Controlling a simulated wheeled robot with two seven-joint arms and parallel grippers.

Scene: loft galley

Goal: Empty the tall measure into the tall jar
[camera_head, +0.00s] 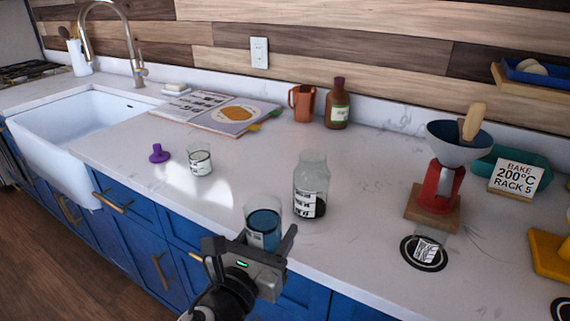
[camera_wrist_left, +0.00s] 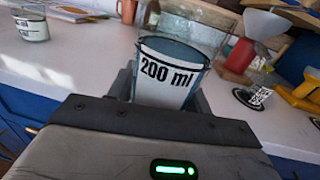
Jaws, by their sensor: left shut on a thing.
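The tall measure (camera_head: 264,226) is a clear glass beaker with blue contents. In the left wrist view the measure (camera_wrist_left: 172,72) shows a "200 ml" label. My left gripper (camera_head: 262,246) is shut on it and holds it at the counter's front edge. The measure looks close to upright in the head view. The tall jar (camera_head: 311,178) is clear glass with a white label and some dark contents at its bottom. It stands upright on the counter, right of and beyond the measure, apart from it. My right gripper is not in view.
A small labelled glass (camera_head: 199,160) and a purple stopper (camera_head: 159,154) stand to the left. A red stand with a funnel (camera_head: 458,145) is to the right. A copper jug (camera_head: 302,103), brown bottle (camera_head: 337,106) and open book (camera_head: 218,110) are behind. Counter around the jar is clear.

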